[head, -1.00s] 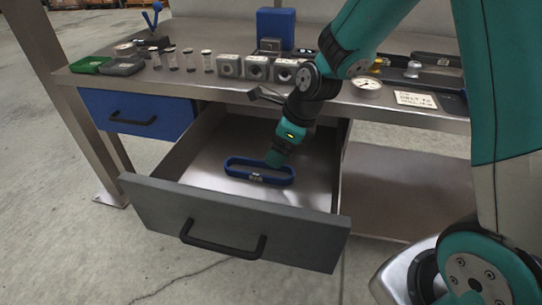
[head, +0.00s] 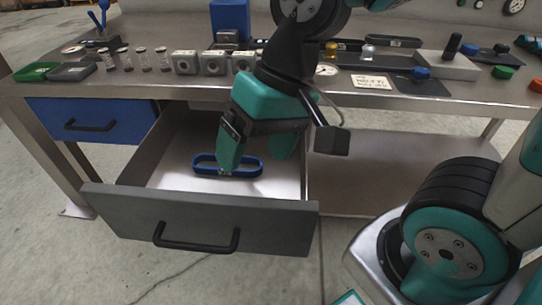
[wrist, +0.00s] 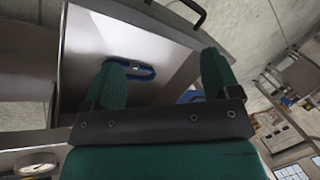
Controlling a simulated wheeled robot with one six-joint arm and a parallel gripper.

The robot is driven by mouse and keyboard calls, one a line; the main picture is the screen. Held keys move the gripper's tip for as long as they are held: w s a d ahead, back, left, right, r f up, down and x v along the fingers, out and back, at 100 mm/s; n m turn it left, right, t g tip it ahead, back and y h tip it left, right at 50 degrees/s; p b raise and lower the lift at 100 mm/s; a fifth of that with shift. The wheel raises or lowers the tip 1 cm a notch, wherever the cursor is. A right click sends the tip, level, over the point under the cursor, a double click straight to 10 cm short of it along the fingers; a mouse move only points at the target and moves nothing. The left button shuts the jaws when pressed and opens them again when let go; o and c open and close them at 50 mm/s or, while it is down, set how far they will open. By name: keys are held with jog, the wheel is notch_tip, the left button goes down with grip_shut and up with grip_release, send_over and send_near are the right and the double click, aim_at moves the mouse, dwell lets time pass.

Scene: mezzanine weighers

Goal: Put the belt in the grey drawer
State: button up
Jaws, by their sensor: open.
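The belt, a blue oval loop (head: 245,172), lies flat on the floor of the open grey drawer (head: 205,222). It also shows in the wrist view (wrist: 144,72), beyond and between my fingers. My gripper (head: 258,158) is open and empty above the drawer. In the head view its left finger covers a part of the belt.
The blue drawer (head: 82,122) at the left is shut. Above the drawers the bench top (head: 150,88) holds several grey blocks, glass vials, a green tray (head: 36,72), dials and tools. Bare concrete floor lies in front.

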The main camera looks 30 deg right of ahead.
jog(key=s+n, duration=0.2)
jog(key=n, duration=0.1)
jog(key=s+r+n, duration=0.1)
jog(key=s+n, duration=0.1)
jog(key=shift+a+n, duration=0.1)
jog(key=shift+n, duration=0.3)
jog(key=shift+c, duration=0.4)
dwell(0.4)
